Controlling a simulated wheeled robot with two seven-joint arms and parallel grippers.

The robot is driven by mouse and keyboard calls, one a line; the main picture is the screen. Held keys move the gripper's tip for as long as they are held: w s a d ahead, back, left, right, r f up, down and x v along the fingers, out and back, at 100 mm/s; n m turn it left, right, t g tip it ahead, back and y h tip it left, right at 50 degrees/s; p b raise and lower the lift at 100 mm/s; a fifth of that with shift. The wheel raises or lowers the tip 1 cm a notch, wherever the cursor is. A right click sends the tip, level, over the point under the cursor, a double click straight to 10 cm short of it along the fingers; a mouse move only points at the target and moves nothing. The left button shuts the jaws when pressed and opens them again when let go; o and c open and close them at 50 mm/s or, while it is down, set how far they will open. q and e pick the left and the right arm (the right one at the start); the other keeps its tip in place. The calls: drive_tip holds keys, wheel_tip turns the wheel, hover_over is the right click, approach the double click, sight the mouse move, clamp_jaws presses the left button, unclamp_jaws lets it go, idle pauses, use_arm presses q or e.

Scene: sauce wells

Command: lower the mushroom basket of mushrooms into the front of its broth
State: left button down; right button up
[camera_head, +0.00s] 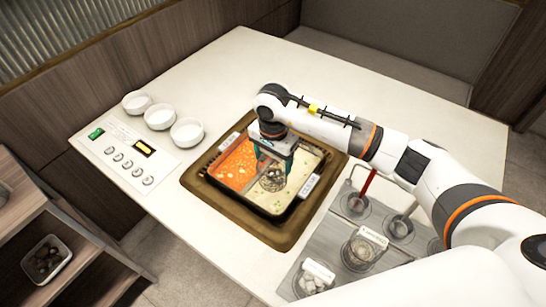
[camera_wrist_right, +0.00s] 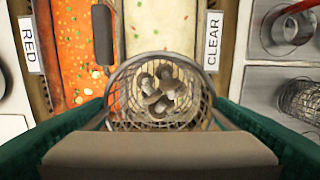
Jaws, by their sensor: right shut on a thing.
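My right gripper (camera_head: 273,155) is shut on the handle of a wire mushroom basket (camera_head: 272,180). In the right wrist view the basket (camera_wrist_right: 118,98) hangs between the teal fingers (camera_wrist_right: 160,140), with several grey-brown mushrooms (camera_wrist_right: 160,90) inside. The divided pot (camera_head: 222,203) has red broth (camera_head: 236,168) on the left and pale clear broth (camera_head: 305,163) on the right. The basket is over the clear side, close to the divider. I cannot tell whether its bottom touches the broth. My left gripper is not in view.
A steel rack (camera_head: 338,228) with several wells and other baskets stands right of the pot. Three white bowls (camera_head: 160,117) and a control panel (camera_head: 125,155) are at the left. My right arm crosses above the table's right side.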

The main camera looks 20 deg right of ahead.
wheel_tip(320, 180, down, 13)
drive_tip(key=b, duration=1.2)
drive_tip(key=shift+f, duration=0.15)
drive_tip(key=shift+f+b, duration=0.35)
drive_tip(key=shift+b, duration=0.1)
idle(0.5)
drive_tip(key=o, duration=1.1)
drive_tip(key=shift+r, duration=0.1)
drive_tip(key=shift+r+p, duration=0.6)
drive_tip(key=shift+r, duration=0.85)
drive_tip(key=shift+r+p, duration=1.95)
drive_tip(key=shift+r, duration=2)
